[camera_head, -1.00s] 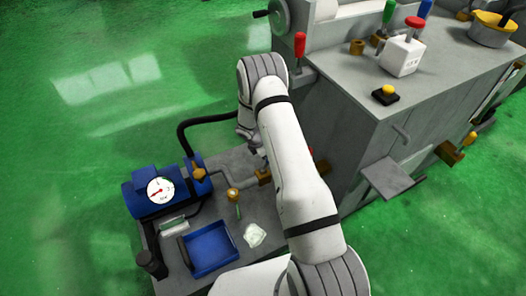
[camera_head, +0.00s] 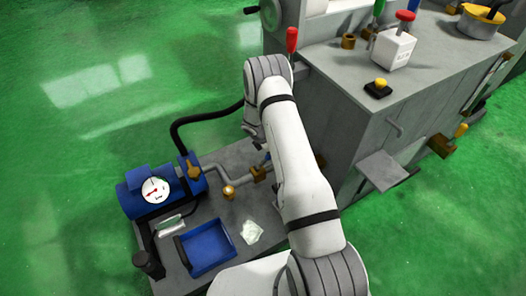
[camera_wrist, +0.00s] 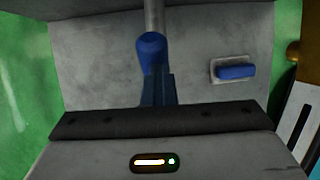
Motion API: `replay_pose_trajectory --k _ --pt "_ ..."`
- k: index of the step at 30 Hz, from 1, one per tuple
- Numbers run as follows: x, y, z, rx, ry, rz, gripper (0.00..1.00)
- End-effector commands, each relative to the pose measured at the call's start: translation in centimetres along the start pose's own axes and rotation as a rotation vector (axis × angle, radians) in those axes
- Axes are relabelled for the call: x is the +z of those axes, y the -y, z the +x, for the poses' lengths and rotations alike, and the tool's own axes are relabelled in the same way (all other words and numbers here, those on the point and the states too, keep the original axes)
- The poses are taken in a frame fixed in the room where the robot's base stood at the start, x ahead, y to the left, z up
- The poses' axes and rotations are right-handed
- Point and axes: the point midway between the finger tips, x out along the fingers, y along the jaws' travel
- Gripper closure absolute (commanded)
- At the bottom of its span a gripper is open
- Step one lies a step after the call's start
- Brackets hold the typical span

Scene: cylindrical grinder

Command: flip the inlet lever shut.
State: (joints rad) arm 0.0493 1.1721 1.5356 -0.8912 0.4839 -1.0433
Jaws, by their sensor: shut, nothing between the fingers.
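My gripper (camera_wrist: 158,90) shows in the wrist view as dark fingers, shut with nothing between them. Just beyond its tips is a blue rounded grip (camera_wrist: 151,46) on a grey rod; I cannot tell whether they touch. In the head view a small blue piece (camera_head: 267,157) stands by a brass valve (camera_head: 260,173) on the grey pipe, below my wrist. I cannot tell for certain which part is the inlet lever. My gripper's fingers are not clear in the head view, where my arm covers part of the bench.
A blue pump with a dial gauge (camera_head: 156,190) stands at left, with a black hose (camera_head: 180,128) behind it. A blue tray (camera_head: 208,248) and a white cloth (camera_head: 252,232) lie in front. The grey machine (camera_head: 345,110) rises at right. Another blue handle (camera_wrist: 236,72) sits on a plate.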

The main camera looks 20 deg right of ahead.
Motion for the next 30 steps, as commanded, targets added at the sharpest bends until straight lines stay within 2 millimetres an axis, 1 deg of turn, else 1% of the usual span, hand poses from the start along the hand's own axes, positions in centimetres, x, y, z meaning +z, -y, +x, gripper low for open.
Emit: replay_pose_trajectory --k 1,9,11,14,17,20,21,24,27,30 --pt "0.7 0.3 0.5 -0.008 0.006 0.006 1.00" --pt "0.7 0.3 0.5 -0.008 0.008 0.004 1.00" --pt "0.7 0.3 0.3 -0.008 0.008 0.004 1.00" --pt "0.5 0.2 -0.6 -0.006 0.008 0.004 1.00" --pt "0.0 0.2 -2.4 -0.003 0.007 0.001 1.00" --pt "-0.8 0.2 -4.7 0.001 0.007 -0.001 1.00" --pt "-0.2 0.2 -5.5 0.002 0.007 0.004 1.00" --pt "0.9 0.1 -7.7 0.003 0.007 0.004 1.00" --pt "1.8 0.1 -9.6 0.003 0.006 0.002 1.00" --pt "2.6 0.1 -11.1 0.003 0.005 0.001 1.00"
